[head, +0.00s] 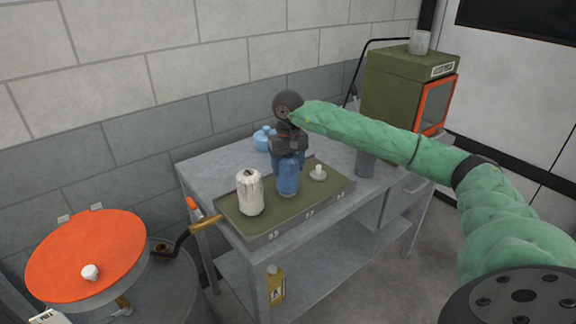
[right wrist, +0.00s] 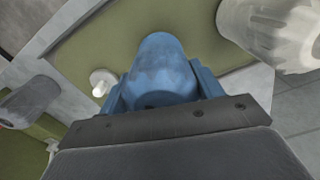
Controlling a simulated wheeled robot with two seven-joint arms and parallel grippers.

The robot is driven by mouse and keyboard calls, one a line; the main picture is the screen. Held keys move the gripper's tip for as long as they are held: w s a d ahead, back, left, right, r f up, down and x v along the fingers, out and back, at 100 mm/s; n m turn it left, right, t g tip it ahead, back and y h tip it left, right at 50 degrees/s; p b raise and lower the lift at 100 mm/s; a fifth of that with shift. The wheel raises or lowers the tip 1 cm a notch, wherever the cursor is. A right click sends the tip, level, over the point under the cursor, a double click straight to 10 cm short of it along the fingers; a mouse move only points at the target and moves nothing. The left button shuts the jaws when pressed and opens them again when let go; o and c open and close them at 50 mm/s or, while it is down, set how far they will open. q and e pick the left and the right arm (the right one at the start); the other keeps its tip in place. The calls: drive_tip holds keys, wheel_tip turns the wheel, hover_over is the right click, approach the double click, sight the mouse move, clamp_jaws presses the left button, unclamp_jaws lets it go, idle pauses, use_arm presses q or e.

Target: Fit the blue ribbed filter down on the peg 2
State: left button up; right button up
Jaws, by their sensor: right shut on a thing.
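The blue ribbed filter (head: 288,178) is upright over the middle place of the green peg board (head: 268,228). It also shows in the right wrist view (right wrist: 160,62). My right gripper (head: 289,158) is shut on its upper part from above; its blue-grey fingers flank the filter in the right wrist view (right wrist: 160,92). The peg at the middle place is hidden, and I cannot tell whether the filter's bottom touches the board. A bare white peg (head: 318,171) stands to the right. My left gripper is not in view.
A white ribbed filter (head: 250,192) stands on the board's left place. A grey cylinder (head: 366,162) and a green-and-orange cabinet (head: 408,95) stand to the right. A light-blue bottle (head: 263,138) is behind. An orange-lidded drum (head: 88,255) is at the left.

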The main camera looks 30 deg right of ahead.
drive_tip(key=shift+f, duration=0.35)
drive_tip(key=o, duration=1.5)
wheel_tip(320, 180, up, 7)
drive_tip(key=b, duration=0.2)
drive_tip(key=shift+f+b, duration=0.2)
drive_tip(key=shift+b, duration=0.2)
drive_tip(key=shift+r, duration=0.7)
